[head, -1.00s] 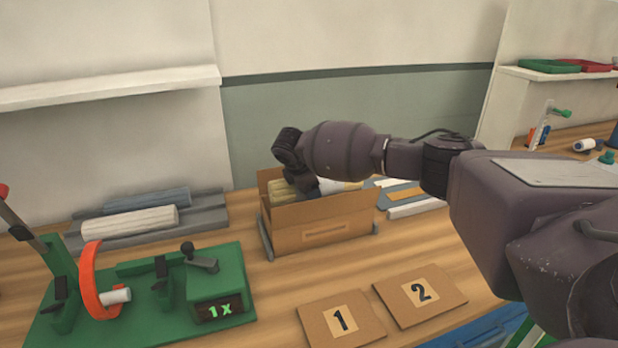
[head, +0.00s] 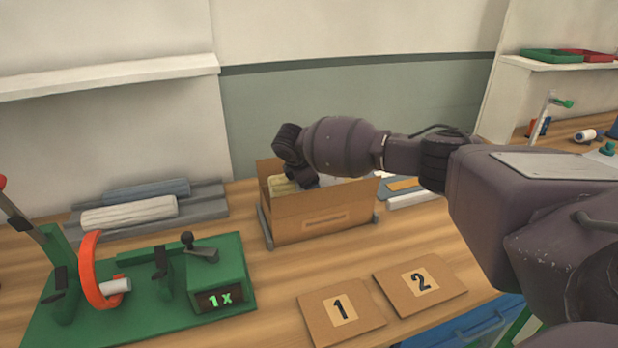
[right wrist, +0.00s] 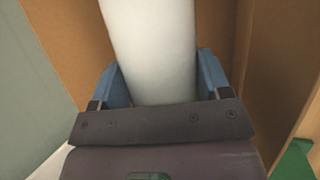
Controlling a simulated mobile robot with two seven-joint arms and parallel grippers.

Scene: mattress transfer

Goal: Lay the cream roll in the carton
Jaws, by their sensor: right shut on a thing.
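The open carton (head: 322,220) stands on the bench in the middle of the head view. My right gripper (right wrist: 160,85) reaches down into it, its lower part hidden by the carton's front wall. In the right wrist view its two blue fingers are shut on the pale cream roll (right wrist: 150,45), between brown carton walls. A yellowish ribbed piece (head: 282,185) shows in the carton left of the gripper; I cannot tell whether it is part of the same roll. Whether the roll touches the carton floor is hidden. My left gripper is not in view.
A grey rack (head: 205,211) at left bears a whitish ribbed roll (head: 130,212) and a blue-grey roll (head: 150,190). A green fixture (head: 140,300) with an orange ring stands at front left. Cardboard plates 1 (head: 322,325) and 2 (head: 440,292) lie in front of the carton.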

